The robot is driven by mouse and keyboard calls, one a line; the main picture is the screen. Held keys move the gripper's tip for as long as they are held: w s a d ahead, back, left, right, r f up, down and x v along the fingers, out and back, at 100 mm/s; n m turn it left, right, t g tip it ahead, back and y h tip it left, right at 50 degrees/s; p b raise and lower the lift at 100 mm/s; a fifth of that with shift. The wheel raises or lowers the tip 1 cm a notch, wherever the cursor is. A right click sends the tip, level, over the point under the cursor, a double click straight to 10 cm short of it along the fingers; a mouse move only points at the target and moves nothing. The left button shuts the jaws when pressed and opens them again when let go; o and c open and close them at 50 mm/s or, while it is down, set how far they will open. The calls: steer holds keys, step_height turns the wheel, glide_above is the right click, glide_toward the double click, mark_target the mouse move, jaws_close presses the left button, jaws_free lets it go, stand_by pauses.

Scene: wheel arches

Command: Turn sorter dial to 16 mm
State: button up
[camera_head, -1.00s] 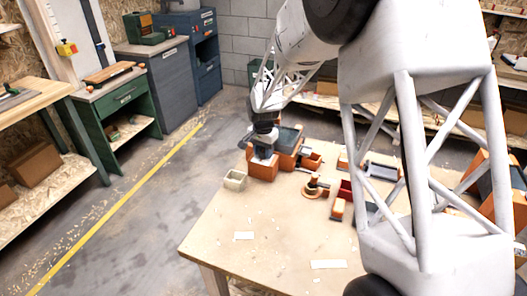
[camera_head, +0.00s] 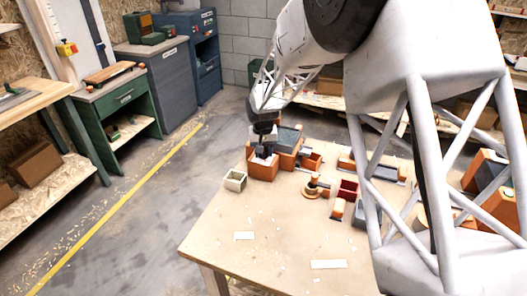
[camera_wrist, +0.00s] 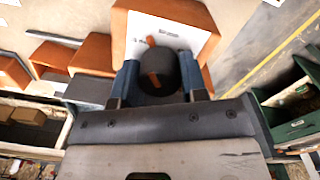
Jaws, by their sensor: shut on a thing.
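The sorter is an orange box (camera_head: 263,173) near the far left part of the table; in the wrist view its orange body (camera_wrist: 190,10) surrounds a white label plate (camera_wrist: 196,36). The dial is a dark round knob (camera_wrist: 173,68) with orange marks, one at the plate side and one across its face. My gripper (camera_wrist: 160,82) has its two blue-grey fingers on either side of the dial, shut on it. In the head view my gripper (camera_head: 264,150) points down onto the sorter. The plate's lettering is too small to read, and my fingers and the dial cover part of it.
A small pale open box (camera_head: 235,181) stands left of the sorter. A grey-topped orange bin (camera_head: 289,140) is close behind it. A round wooden piece (camera_head: 313,190) and a dark red bin (camera_head: 347,190) lie to the right. The table's front (camera_head: 285,225) is mostly clear.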

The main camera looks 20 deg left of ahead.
steer(key=n, duration=0.5)
stand_by(0.4)
steer(key=o, duration=0.9)
